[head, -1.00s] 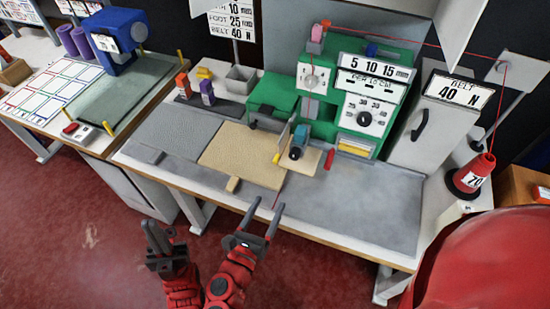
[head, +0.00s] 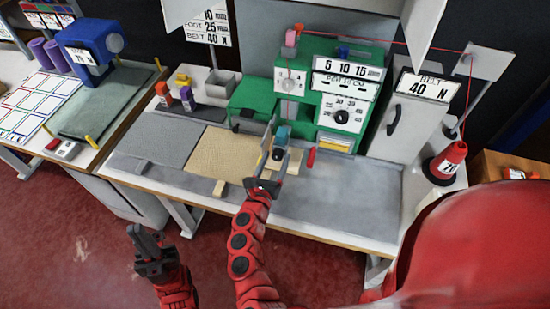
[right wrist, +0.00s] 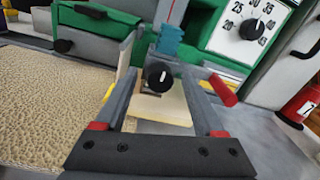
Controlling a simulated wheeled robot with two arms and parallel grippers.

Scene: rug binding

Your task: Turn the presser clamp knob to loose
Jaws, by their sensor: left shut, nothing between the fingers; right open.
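A black round knob (right wrist: 157,76) with a white mark sits on the front of a small teal clamp (right wrist: 170,42) in the right wrist view; the mark points roughly upward. The teal clamp (head: 282,134) stands on a pale plate beside the tan rug piece (head: 222,157) in the head view. My right gripper (right wrist: 160,80) is open, its fingers to either side of the knob in the picture; I cannot tell whether they touch it. It also shows in the head view (head: 277,155). My left gripper (head: 141,238) is shut and empty, low in front of the table.
The green machine (head: 257,94) with a numbered dial (head: 341,116) stands behind the clamp. A red handle (right wrist: 222,90) lies just right of my right fingers. A grey belt box (head: 408,123) and red cone (head: 446,161) stand at right. The grey mat (head: 340,205) is clear in front.

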